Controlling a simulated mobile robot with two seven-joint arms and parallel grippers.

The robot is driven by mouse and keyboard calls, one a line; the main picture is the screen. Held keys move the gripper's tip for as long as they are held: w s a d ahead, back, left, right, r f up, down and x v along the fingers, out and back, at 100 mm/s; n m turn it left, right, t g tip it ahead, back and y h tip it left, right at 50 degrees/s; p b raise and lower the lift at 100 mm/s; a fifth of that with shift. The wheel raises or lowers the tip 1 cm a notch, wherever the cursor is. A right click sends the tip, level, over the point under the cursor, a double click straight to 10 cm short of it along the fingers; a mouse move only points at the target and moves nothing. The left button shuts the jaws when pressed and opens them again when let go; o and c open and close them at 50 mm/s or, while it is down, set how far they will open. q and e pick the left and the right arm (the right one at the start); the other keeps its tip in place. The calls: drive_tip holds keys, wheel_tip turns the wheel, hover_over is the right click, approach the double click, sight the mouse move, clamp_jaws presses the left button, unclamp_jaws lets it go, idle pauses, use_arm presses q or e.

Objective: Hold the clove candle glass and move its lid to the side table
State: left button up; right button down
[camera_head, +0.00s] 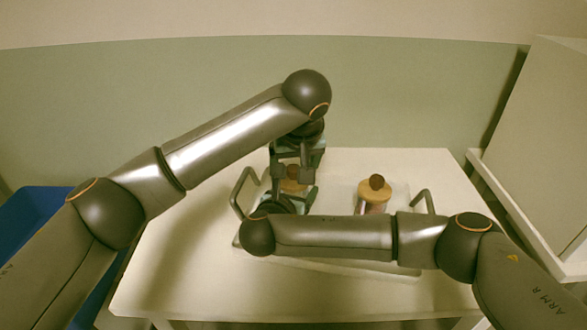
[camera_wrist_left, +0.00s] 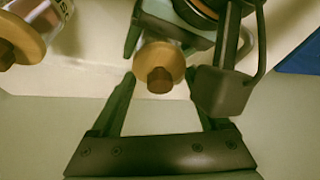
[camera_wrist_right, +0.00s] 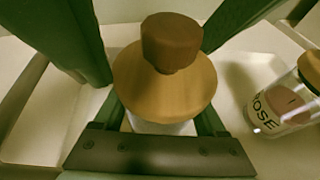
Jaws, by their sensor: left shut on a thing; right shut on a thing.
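The candle glass (camera_wrist_right: 160,127) stands on a white tray (camera_head: 335,262), its label hidden. Its round wooden lid (camera_head: 292,187) with a brown knob sits at the glass's top; I cannot tell whether a gap is there. The lid also shows in the left wrist view (camera_wrist_left: 172,57) and the right wrist view (camera_wrist_right: 190,92). My left gripper (camera_head: 294,172) reaches down from above and is shut on the lid. My right gripper (camera_wrist_right: 163,120) is low beside the candle, shut on the glass, and partly hidden by my right forearm in the head view.
Tray handles (camera_head: 243,192) rise at both ends. A white ledge (camera_head: 530,212) lies at right, a blue bin (camera_head: 35,215) at left.

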sight(293, 167)
use_arm(q)
drive_tip(key=shift+r, duration=0.15)
use_arm(e)
drive_tip(key=shift+s+f, duration=0.1)
drive_tip(key=shift+f, duration=0.2)
use_arm(q)
drive_tip(key=shift+r, duration=0.95)
drive_tip(key=shift+r, duration=2)
use_arm(e)
drive_tip(key=shift+c, duration=1.5)
unclamp_jaws()
drive_tip(key=o, duration=0.3)
drive_tip(key=shift+r, duration=0.2)
